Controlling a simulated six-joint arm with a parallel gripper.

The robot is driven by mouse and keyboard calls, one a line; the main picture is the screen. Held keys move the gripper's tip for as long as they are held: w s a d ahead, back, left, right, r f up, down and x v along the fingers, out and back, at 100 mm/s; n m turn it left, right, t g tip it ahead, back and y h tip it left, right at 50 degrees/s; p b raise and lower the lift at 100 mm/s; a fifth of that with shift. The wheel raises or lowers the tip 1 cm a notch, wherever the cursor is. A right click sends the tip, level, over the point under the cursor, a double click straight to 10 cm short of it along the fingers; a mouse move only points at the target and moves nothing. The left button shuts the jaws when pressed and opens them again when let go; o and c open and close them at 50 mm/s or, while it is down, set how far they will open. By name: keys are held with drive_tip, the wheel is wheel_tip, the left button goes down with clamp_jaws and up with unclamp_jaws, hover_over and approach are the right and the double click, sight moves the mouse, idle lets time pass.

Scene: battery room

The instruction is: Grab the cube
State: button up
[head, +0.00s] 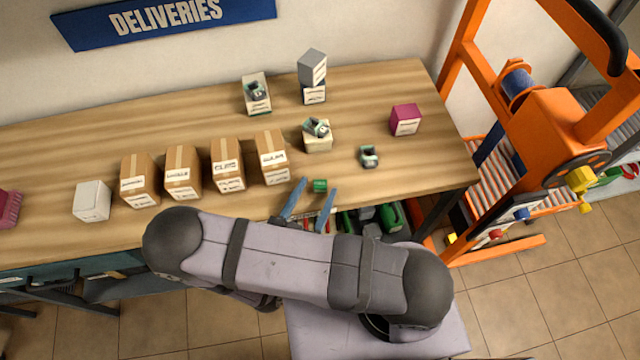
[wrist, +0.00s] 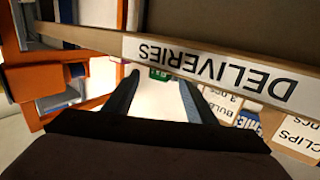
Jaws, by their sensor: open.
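A small green cube (head: 320,185) shows near the front edge of the wooden bench, between my fingertips in the head view. It also shows in the wrist view (wrist: 160,74), partly seen, between the finger ends. My gripper (head: 319,186) is open, one blue-grey finger on each side of the cube. In the wrist view the gripper (wrist: 159,80) has pale space between its fingers. I cannot tell whether either finger touches the cube. Other cube-like boxes are a magenta one (head: 405,120), a white one (head: 92,201) and a grey one (head: 312,68) on a stack.
Several cardboard boxes (head: 182,172) stand in a row left of my gripper. A cream box (head: 318,142) with a small device on it stands behind. Another device (head: 369,156) lies to the right. An orange frame (head: 545,120) stands beyond the bench's right end.

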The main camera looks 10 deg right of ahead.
sight(317, 188)
drive_tip(key=shift+x, duration=1.65)
drive_tip(key=shift+a, duration=0.1)
drive_tip(key=c, duration=1)
